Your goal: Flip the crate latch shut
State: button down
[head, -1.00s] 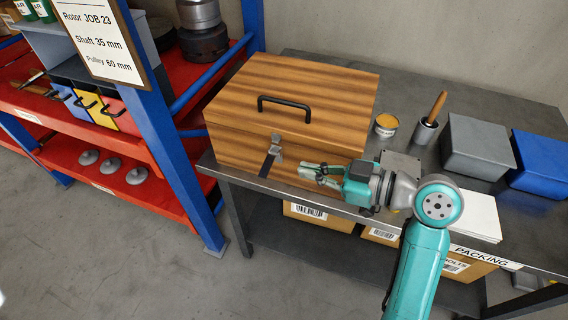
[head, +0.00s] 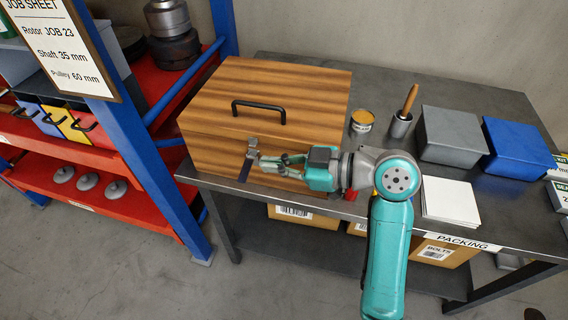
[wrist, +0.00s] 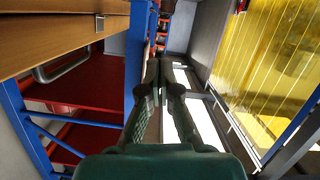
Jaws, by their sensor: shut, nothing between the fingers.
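The wooden crate (head: 312,88) stands on the table with its lid down and a black handle (head: 258,106) on top. Its latch (head: 250,153) is on the front face: a grey metal catch near the lid seam, with a dark lever (head: 244,172) hanging down and slanting below it. My gripper (head: 264,163) is shut and empty in front of the crate's face, just right of the latch. Whether the fingertips touch the lever cannot be told. In the wrist view my gripper (wrist: 157,70) has its fingers together, with the crate (wrist: 55,38) at upper left.
On the table (head: 420,90) to the right are a yellow-topped tin (head: 361,121), a cup with a wooden-handled tool (head: 401,124), a grey bin (head: 450,135), a blue bin (head: 518,150) and white sheets (head: 450,202). A blue rack post (head: 150,150) stands left of the crate.

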aim_at(251, 162)
jog(key=w+a+f, duration=0.3)
jog(key=a+f, duration=0.2)
jog(key=shift+f, duration=0.15)
jog(key=shift+s+f+n, duration=0.2)
jog(key=shift+f+n, duration=0.1)
jog(key=shift+n, duration=0.2)
dwell(0.5)
notch_tip(251, 162, down, 5)
jog(key=n, duration=0.2)
jog(key=n+t, duration=0.1)
jog(key=shift+w+d+r+n+t, duration=0.1)
jog(key=shift+w+r+n+t, duration=0.05)
jog(key=shift+n+t, duration=0.2)
